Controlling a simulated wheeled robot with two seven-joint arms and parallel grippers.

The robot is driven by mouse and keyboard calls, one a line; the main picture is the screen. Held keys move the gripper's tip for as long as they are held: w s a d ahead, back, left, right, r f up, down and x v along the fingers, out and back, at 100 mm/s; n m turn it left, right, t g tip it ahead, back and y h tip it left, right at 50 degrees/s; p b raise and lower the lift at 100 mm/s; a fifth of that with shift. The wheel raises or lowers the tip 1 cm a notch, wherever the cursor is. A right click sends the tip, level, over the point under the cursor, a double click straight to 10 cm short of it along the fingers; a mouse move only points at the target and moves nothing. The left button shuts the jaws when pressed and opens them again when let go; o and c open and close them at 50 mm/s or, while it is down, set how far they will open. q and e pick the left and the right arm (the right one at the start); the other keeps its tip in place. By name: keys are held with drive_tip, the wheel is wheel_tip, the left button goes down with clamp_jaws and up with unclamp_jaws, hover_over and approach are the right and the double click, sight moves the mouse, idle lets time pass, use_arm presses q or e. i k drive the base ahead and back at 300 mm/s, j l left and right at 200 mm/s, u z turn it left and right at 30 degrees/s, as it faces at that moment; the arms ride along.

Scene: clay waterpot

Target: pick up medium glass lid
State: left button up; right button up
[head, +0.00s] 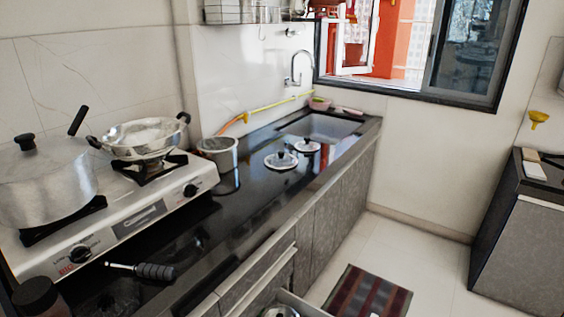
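Two round lids with dark knobs lie on the black countertop (228,205) between the stove and the sink. The nearer lid (281,163) looks larger, and the farther lid (307,147) sits just behind it to the right. Both look like glass lids, with light reflections on them. I cannot tell for sure which one is the medium lid. Neither of my grippers shows in the head view.
A gas stove (128,222) at left holds a large pot (45,185) and a steel pan (145,138). A metal pot (218,155) stands beside the stove. The sink (320,125) lies beyond the lids. An open drawer (303,306) juts out below; a striped mat (365,295) lies on the floor.

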sight(281, 160)
drive_tip(key=l+z, duration=0.15)
drive_tip(key=z, duration=0.25)
drive_tip(key=l+z, duration=0.2)
drive_tip(key=z, duration=0.2)
drive_tip(key=l+z, duration=0.2)
drive_tip(key=z, duration=0.15)
drive_tip(key=i+l, duration=0.45)
drive_tip(key=l, duration=0.15)
drive_tip(key=i+l, duration=0.5)
drive_tip(key=i+u, duration=0.15)
drive_tip(key=i, duration=0.35)
drive_tip(key=i+l+u, duration=0.15)
drive_tip(key=i, duration=0.3)
drive_tip(key=i+l+u, duration=0.15)
drive_tip(key=i, duration=0.3)
drive_tip(key=i+l+u, duration=0.15)
drive_tip(key=i, duration=0.35)
drive_tip(key=l, duration=0.1)
